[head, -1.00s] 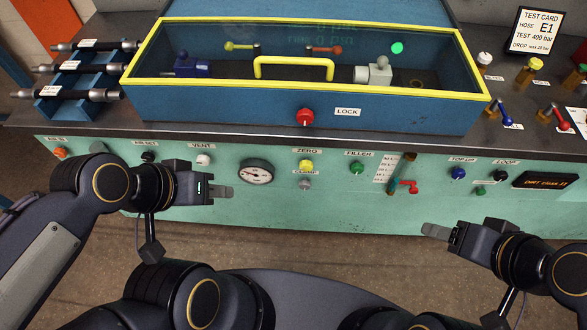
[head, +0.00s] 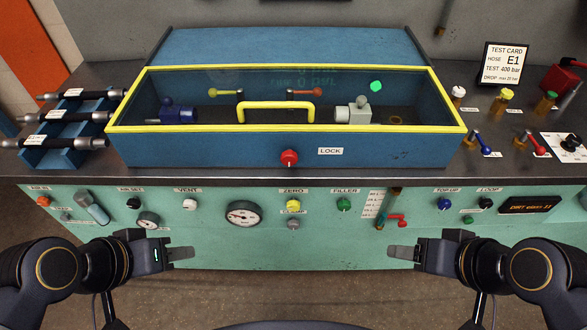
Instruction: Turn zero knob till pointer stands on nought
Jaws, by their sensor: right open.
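The yellow zero knob (head: 293,205) sits on the green front panel under a label reading ZERO. A white-faced dial gauge (head: 244,213) is on the panel to its left; its pointer is too small to read surely. My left gripper (head: 182,254) is in front of the panel, lower than the gauge and to its left, touching no knob. It is seen side-on, so its jaw gap does not show. My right gripper (head: 400,252) is open and empty, low and to the right of the zero knob, apart from the panel controls.
A grey clamp knob (head: 293,224) sits just below the zero knob. A green filler knob (head: 343,205) is to the right, with a red-handled valve (head: 396,221) beyond. A white vent knob (head: 190,204) is left of the gauge. The blue box with yellow-framed lid (head: 277,147) stands above.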

